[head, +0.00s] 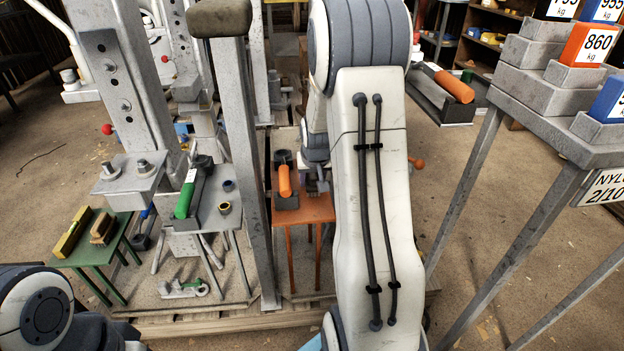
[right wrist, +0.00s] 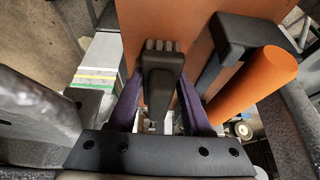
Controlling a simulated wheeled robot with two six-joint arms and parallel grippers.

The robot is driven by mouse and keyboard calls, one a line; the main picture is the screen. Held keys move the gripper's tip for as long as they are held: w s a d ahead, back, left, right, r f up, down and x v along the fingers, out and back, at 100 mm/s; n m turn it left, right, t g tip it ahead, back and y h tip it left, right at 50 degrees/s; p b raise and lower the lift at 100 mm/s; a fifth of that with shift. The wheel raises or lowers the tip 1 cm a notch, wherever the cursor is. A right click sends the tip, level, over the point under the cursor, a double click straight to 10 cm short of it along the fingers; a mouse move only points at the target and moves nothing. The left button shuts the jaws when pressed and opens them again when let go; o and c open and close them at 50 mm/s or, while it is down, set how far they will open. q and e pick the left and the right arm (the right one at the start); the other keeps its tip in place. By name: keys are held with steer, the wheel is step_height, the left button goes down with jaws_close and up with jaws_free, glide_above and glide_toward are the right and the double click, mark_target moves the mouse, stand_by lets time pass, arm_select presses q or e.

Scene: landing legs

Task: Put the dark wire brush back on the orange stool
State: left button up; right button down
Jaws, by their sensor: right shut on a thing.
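The orange stool (head: 312,209) stands in the middle of the head view, partly hidden by my right arm. Its orange top (right wrist: 190,22) fills the upper middle of the right wrist view. My right gripper (right wrist: 160,88) is shut on the dark wire brush (right wrist: 162,68), with one purple finger on each side. The brush's pale bristle tips point towards the stool top. The brush overlaps the stool top in that view; I cannot tell whether it touches. In the head view my right gripper (head: 317,183) is small beside the stool. My left gripper is out of view.
A dark tool with an orange handle (head: 285,180) lies on the stool's left part; its handle also shows in the right wrist view (right wrist: 245,88). A grey stool (head: 212,212) and a green stool (head: 95,252) stand left. A grey post (head: 245,180) rises close by.

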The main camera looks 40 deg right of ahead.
steer(key=shift+f+b, duration=0.35)
steer(key=shift+f, duration=0.15)
steer(key=shift+c, duration=1.3)
jaws_free()
step_height(320, 180, up, 7)
steer(key=p, duration=0.6)
steer(key=shift+r+p, duration=0.15)
steer(key=shift+p, duration=0.25)
